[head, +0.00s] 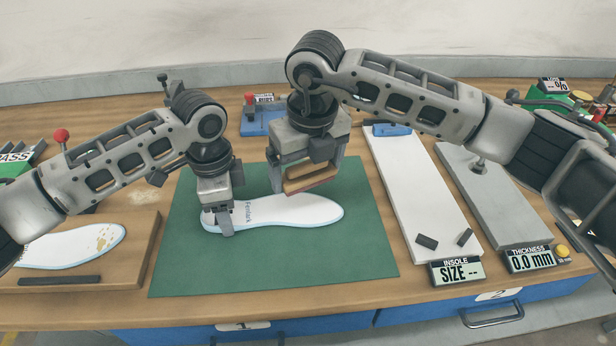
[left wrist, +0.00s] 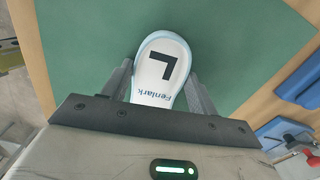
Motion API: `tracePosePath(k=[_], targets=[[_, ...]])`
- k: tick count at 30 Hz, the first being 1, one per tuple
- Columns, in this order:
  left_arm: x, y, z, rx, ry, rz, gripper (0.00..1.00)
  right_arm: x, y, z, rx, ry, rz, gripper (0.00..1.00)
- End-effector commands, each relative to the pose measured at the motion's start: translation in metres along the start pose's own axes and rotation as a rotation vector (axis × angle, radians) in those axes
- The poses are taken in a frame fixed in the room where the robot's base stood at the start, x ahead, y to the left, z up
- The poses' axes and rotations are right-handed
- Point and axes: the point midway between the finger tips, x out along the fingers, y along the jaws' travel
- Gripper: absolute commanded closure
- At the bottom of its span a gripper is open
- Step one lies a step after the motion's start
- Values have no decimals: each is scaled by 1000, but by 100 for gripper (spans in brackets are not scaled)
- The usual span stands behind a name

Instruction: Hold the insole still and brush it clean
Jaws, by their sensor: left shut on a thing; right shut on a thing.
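A white insole (head: 295,211) with a pale blue edge lies flat on the green mat (head: 280,265). My left gripper (head: 227,222) is shut across the sides of the heel, with one finger on each side. My right gripper (head: 306,180) is shut on a wooden brush (head: 312,178) just above the middle of the insole. Whether the brush touches the insole I cannot tell. No dirt shows on the visible part of this insole.
A second insole (head: 85,246) with tan spots lies in a wooden tray (head: 135,262) at left, beside a dark bar. A white size board (head: 410,185) and a grey thickness gauge (head: 490,205) stand at right. A blue fixture (head: 262,122) stands behind. The mat's front is clear.

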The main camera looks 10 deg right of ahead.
Motion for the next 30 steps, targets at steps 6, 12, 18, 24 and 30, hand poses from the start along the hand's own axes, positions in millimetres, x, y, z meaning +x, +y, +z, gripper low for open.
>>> tracePosePath(k=[6,12,18,24,30], targets=[[0,0,0,0,-1,0,15,0,0,0,0,0,0,28],[0,0,0,0,0,0,15,0,0,0,0,0,0,28],[-16,-1,0,-1,1,-2,15,0,0,0,0,0,0,28],[-59,-1,0,1,2,-4,15,0,0,0,0,0,0,28],[-97,0,0,0,1,-3,15,0,0,0,0,0,0,28]])
